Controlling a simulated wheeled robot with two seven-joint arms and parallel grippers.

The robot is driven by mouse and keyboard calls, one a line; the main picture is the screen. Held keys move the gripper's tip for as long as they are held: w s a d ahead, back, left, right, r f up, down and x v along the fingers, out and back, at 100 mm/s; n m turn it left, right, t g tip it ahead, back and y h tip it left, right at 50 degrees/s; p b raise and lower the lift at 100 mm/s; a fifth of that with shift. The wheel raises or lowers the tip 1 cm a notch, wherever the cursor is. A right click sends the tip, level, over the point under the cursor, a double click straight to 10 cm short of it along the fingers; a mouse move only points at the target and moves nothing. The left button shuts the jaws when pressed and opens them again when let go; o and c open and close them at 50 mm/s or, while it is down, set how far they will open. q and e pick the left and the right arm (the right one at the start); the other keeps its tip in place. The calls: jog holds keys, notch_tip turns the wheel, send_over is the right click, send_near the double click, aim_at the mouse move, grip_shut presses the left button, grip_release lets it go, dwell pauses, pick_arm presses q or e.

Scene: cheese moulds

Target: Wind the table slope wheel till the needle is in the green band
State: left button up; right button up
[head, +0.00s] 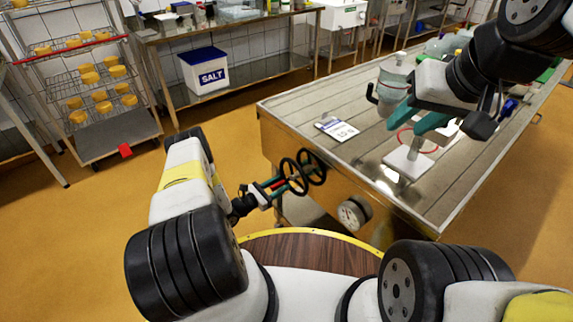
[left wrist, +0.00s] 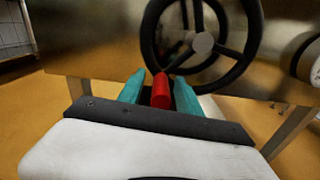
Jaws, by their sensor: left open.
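The slope wheel (head: 312,166) is a black spoked handwheel on the near end of the steel draining table (head: 270,125). It fills the top of the left wrist view (left wrist: 203,42), with a grey hub and a red handle (left wrist: 161,90). My left gripper (head: 272,190) is at the wheel's left side. Its teal fingers (left wrist: 158,92) are open, one on each side of the red handle. A round white gauge (head: 351,214) sits on the table end, right of the wheel; its needle and green band are too small to read. My right gripper (head: 432,124) is above the table top.
A printed card (head: 336,128), a red ring (head: 417,140) and a pale jug (head: 394,80) are on the table. A salt bin (head: 204,70) stands on a shelf behind. A cheese rack (head: 95,85) stands at the left. Open floor lies left of the wheel.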

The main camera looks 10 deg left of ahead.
pick_arm(q)
jog(key=shift+w, duration=0.1)
jog(key=shift+d, duration=0.1)
grip_shut()
dwell(1.3)
